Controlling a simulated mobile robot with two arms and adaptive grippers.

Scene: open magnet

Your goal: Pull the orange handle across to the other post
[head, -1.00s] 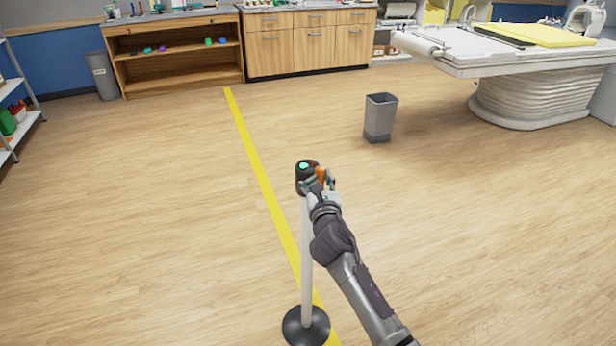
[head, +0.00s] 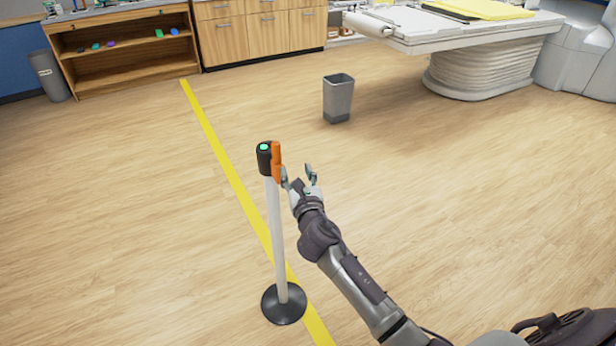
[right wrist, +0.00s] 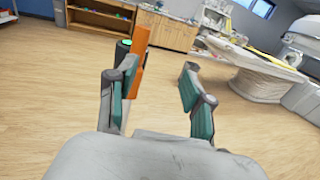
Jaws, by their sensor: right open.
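A white post (head: 277,235) with a round black base stands upright on the yellow floor line. Its black head (head: 264,158) has a green dot on top. The orange handle (head: 276,162) is upright against the right side of the head; it also shows in the right wrist view (right wrist: 140,46), behind the left finger. My right gripper (head: 299,175) is open and empty, just right of the handle and slightly lower. The other post and my left gripper are not in view.
A grey bin (head: 338,98) stands on the floor beyond the post. A padded table (head: 470,45) is at the back right, and a wooden shelf (head: 125,75) and cabinets (head: 262,35) line the back wall. The floor around the post is clear.

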